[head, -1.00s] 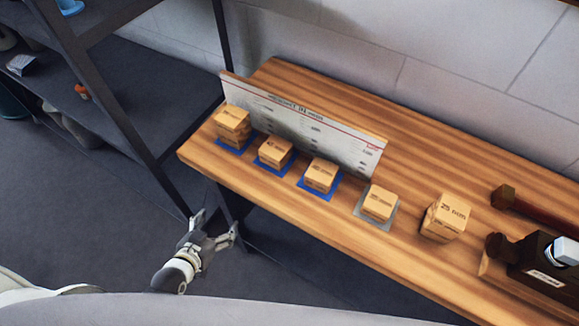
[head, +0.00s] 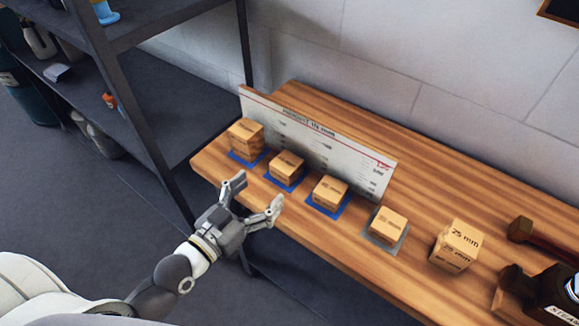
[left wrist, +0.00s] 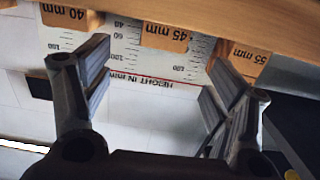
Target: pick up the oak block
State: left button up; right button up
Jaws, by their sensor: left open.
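Several pale wooden blocks stand in a row along the wooden bench; I cannot tell which one is called the oak block. In the head view these are the tall far-left block (head: 246,138), the second (head: 286,169), the third (head: 329,194), the fourth (head: 387,227) and the block marked 25 mm (head: 458,245) at the right. My left gripper (head: 256,196) is open and empty at the bench's front edge, before the second block. In the left wrist view, blocks marked 45 mm (left wrist: 165,38), 40 mm (left wrist: 63,15) and 55 mm (left wrist: 250,58) show beyond the open fingers. My right gripper is out of view.
A white height chart (head: 318,138) stands upright behind the left blocks. The three left blocks sit on blue pads, the fourth on a grey pad (head: 372,236). A dark metal device (head: 553,295) is at the right end. A dark shelf rack (head: 120,100) stands left of the bench (head: 310,245).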

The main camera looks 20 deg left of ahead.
aim_at(279, 172)
pick_arm(q)
jog(key=x, duration=0.3)
jog(key=shift+w+d, duration=0.1)
jog(key=shift+w, duration=0.2)
jog(key=shift+w+f+p, duration=0.1)
jog(key=shift+w+p, duration=0.2)
jog(key=shift+w, duration=0.1)
jog(key=x, duration=0.4)
jog(key=shift+w+f+p, duration=0.15)
jog(key=shift+f+p, duration=0.1)
jog(key=shift+p, duration=0.1)
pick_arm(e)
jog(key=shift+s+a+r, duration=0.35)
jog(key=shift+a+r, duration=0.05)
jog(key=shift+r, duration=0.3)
pick_arm(q)
jog(key=shift+c, duration=0.3)
jog(key=c, duration=1.1)
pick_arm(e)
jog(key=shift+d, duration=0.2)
pick_arm(q)
jog(key=shift+c, duration=0.2)
